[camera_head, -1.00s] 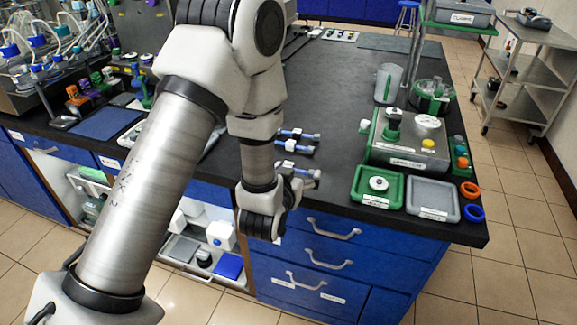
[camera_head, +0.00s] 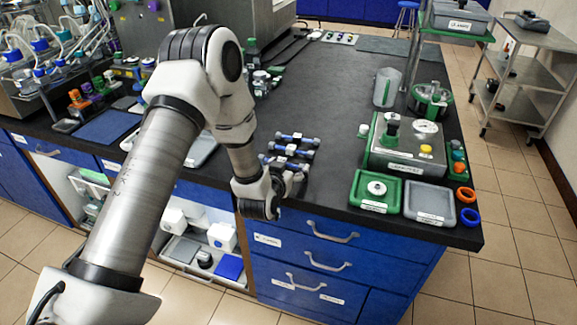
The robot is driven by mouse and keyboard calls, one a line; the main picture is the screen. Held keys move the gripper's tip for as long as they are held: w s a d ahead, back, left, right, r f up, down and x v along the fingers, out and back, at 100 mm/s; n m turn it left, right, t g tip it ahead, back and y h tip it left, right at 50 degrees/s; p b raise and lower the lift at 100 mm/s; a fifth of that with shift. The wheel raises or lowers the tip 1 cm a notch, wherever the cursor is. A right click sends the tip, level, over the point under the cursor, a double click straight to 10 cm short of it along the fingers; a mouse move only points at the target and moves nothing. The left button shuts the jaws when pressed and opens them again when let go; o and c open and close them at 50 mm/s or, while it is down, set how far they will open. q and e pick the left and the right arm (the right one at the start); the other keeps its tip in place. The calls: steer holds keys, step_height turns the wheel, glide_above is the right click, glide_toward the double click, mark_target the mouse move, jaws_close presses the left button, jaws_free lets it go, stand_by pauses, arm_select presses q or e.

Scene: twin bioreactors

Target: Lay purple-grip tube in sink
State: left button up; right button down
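Several short tubes with blue ends and white middles lie side by side on the dark bench, such as the far one (camera_head: 297,138) and the middle one (camera_head: 290,152). I cannot tell which, if any, has a purple grip. My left gripper (camera_head: 291,177) is at the bench's front edge, beside the nearest of these tubes. Its wrist hides part of it, and its fingers are too small and covered to show whether they are open or hold anything. I cannot make out a sink. My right gripper is out of view.
A green tray (camera_head: 375,205) and a grey tray (camera_head: 430,213) lie at the bench's right front, with orange (camera_head: 465,195) and blue (camera_head: 470,217) rings beside them. A green-and-metal device (camera_head: 405,155) stands behind. The bench middle (camera_head: 335,90) is clear.

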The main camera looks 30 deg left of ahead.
arm_select(q)
steer(key=shift+o, duration=0.7)
steer(key=shift+f, duration=0.1)
steer(key=shift+s, duration=0.1)
